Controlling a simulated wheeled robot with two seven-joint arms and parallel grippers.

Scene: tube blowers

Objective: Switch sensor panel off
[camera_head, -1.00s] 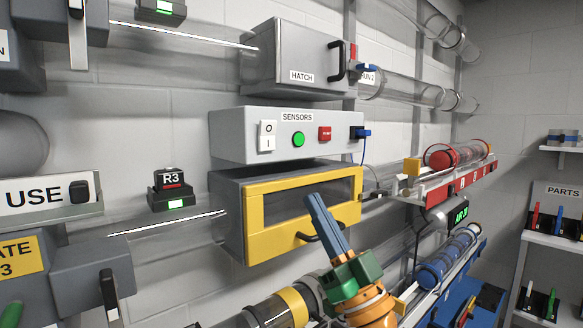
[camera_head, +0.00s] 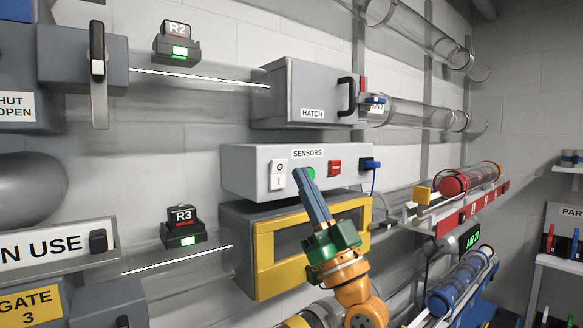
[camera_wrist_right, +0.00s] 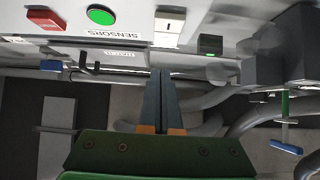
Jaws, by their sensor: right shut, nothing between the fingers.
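The grey sensor panel (camera_head: 240,168), labelled SENSORS, is on the wall in the head view. Its white O/I rocker switch (camera_head: 279,174) is left of a green round button (camera_head: 312,173) and a red button (camera_head: 334,167). My right gripper (camera_head: 300,172) is shut and empty. Its blue fingers point up, just right of the switch, and partly cover the green button. In the right wrist view the panel appears upside down, with the switch (camera_wrist_right: 168,27) just beyond the fingertips (camera_wrist_right: 160,72). I cannot tell if they touch the panel, or which side of the rocker is pressed. My left gripper is not in view.
A yellow-framed box (camera_head: 264,254) sits below the panel, and a grey HATCH box (camera_head: 285,95) with a black handle is above. A blue plug (camera_head: 370,164) is at the panel's right end. Clear tubes and the R3 unit (camera_head: 182,227) are nearby.

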